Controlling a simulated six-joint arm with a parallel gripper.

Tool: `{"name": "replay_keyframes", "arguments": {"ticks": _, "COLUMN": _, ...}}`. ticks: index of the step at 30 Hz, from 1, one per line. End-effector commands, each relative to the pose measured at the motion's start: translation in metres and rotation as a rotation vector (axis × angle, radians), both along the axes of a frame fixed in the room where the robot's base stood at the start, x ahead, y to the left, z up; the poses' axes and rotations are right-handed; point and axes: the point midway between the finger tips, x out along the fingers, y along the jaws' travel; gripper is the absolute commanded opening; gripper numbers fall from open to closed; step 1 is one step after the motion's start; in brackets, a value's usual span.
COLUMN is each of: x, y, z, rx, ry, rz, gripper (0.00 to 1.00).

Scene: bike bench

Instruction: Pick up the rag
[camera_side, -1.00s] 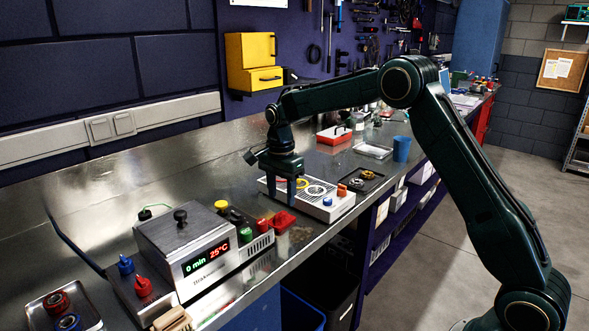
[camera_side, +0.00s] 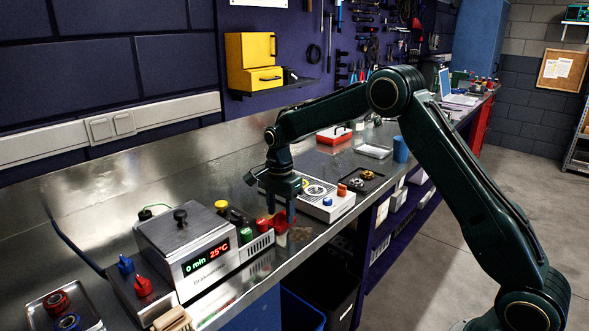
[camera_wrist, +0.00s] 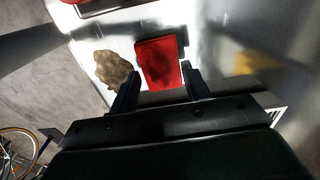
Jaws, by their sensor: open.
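The rag looks like the red folded cloth (camera_side: 281,219), lying on the steel bench near its front edge, right of the grey heated box; my gripper partly covers it. In the wrist view the red cloth (camera_wrist: 158,58) is a flat rectangle, its lower part between my two fingertips. My gripper (camera_side: 280,213) points down over the cloth with its jaws apart. In the wrist view my gripper (camera_wrist: 160,76) is open, and nothing is held. I cannot tell whether the fingertips touch the cloth.
A brown lump (camera_wrist: 113,69) lies left of the cloth in the wrist view. The grey box with a display (camera_side: 187,245) and small bottles (camera_side: 245,236) stand on the left. A white device with knobs (camera_side: 335,205) stands close on the right. The bench's front edge is near.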

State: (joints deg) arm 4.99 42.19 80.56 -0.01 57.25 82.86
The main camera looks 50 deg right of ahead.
Motion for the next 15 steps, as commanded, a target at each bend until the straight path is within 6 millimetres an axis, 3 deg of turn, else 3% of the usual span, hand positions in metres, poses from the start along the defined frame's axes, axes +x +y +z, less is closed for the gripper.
{"name": "replay_keyframes", "arguments": {"ticks": 3, "x": 0.0001, "y": 0.0000, "z": 0.0002, "rx": 0.000, "ry": 0.000, "rz": 0.000, "gripper": 0.45}}
{"name": "replay_keyframes", "arguments": {"ticks": 10, "x": 0.0001, "y": 0.0000, "z": 0.0003, "rx": 0.000, "ry": 0.000, "rz": 0.000, "gripper": 0.00}}
{"name": "replay_keyframes", "arguments": {"ticks": 15, "x": 0.0001, "y": 0.0000, "z": 0.0003, "rx": 0.000, "ry": 0.000, "rz": 0.000, "gripper": 0.00}}
